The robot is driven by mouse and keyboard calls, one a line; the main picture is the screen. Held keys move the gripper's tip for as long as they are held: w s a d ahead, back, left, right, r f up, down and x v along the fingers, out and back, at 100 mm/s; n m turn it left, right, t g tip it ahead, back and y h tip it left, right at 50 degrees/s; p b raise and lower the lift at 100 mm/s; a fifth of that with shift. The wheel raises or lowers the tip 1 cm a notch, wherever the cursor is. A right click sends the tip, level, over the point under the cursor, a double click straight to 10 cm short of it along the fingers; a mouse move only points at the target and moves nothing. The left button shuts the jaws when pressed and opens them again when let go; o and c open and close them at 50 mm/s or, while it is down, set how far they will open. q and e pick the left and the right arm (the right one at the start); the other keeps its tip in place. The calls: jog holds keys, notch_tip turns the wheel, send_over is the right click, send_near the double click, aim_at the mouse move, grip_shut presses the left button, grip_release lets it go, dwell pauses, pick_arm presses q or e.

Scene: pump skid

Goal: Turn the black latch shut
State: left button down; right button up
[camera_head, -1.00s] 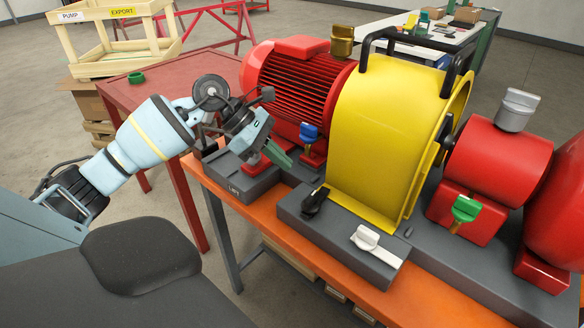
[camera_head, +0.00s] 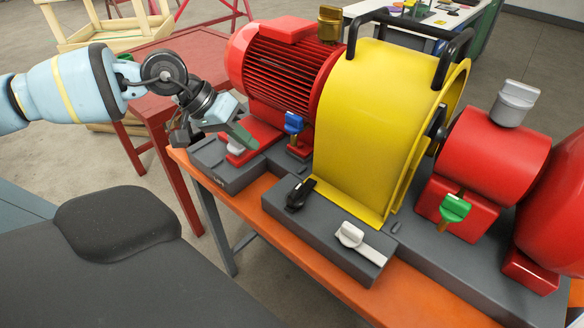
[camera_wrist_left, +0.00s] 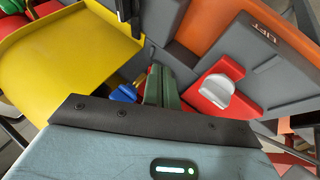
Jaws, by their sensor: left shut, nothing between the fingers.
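The black latch (camera_head: 300,193) sits on the near left part of the grey block in front of the yellow guard (camera_head: 372,130), its handle slanting up to the right. My left gripper (camera_head: 242,137) is left of and behind it, clear of it, with green fingers shut and empty above the left grey block. In the left wrist view the shut fingers (camera_wrist_left: 160,88) show between a blue latch (camera_wrist_left: 124,93) and a white knob (camera_wrist_left: 214,90). A dark piece at that view's top edge may be the black latch; I cannot tell. My right gripper is out of view.
A white latch (camera_head: 350,235) is right of the black one on the same block. A blue latch (camera_head: 293,123) is by the red motor (camera_head: 285,68), and a green latch (camera_head: 454,209) is farther right. The orange table edge (camera_head: 250,205) runs in front.

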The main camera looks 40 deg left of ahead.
aim_at(303, 183)
pick_arm(q)
jog(key=shift+s+m, duration=0.15)
jog(key=shift+m, duration=0.55)
